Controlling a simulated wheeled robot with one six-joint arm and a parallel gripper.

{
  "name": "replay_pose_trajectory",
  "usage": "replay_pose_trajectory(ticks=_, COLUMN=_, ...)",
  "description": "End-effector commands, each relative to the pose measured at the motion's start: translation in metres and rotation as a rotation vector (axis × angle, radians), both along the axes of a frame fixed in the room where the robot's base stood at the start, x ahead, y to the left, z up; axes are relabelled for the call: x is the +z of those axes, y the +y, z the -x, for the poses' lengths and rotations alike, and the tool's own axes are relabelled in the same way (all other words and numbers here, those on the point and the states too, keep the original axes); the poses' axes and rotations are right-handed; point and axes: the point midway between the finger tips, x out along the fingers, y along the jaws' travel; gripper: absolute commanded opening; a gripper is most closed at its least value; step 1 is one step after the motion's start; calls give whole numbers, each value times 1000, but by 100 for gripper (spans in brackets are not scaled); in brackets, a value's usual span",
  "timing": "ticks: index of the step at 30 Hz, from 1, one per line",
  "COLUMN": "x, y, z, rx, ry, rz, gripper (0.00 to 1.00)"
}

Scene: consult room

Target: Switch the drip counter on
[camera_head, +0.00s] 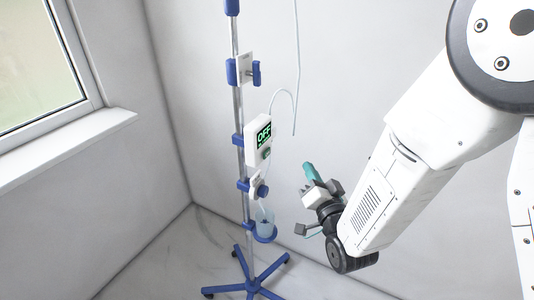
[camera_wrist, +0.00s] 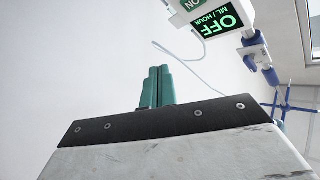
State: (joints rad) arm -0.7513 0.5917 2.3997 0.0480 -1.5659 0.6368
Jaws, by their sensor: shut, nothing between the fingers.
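The drip counter (camera_head: 258,139) is a white box on the pole, with a dark screen reading OFF in green. Below the screen is a small green button. In the wrist view the counter (camera_wrist: 212,18) is at the top, upside down, its screen reading OFF and ML / HOUR, with the button (camera_wrist: 193,4) marked ON cut by the top edge. My gripper (camera_head: 309,168) has teal fingers and is to the right of the counter and a little lower, apart from it. In the wrist view my gripper (camera_wrist: 158,72) is shut and empty.
The drip stand's pole (camera_head: 237,110) carries blue clamps and a small blue-rimmed cup (camera_head: 265,228) on a blue legged base (camera_head: 249,285). A thin clear tube (camera_head: 297,70) hangs right of the pole. A window (camera_head: 38,65) is at left. White walls stand behind.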

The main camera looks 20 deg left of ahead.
Motion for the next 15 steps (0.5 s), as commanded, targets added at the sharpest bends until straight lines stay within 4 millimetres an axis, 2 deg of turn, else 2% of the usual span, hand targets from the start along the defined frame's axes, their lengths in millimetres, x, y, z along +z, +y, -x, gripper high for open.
replay_pose_trajectory(ticks=5, x=0, y=16, z=-1, rx=3, ry=-2, rz=0, gripper=0)
replay_pose_trajectory(ticks=15, x=0, y=63, z=-4, rx=1, ry=-1, rz=1, gripper=0)
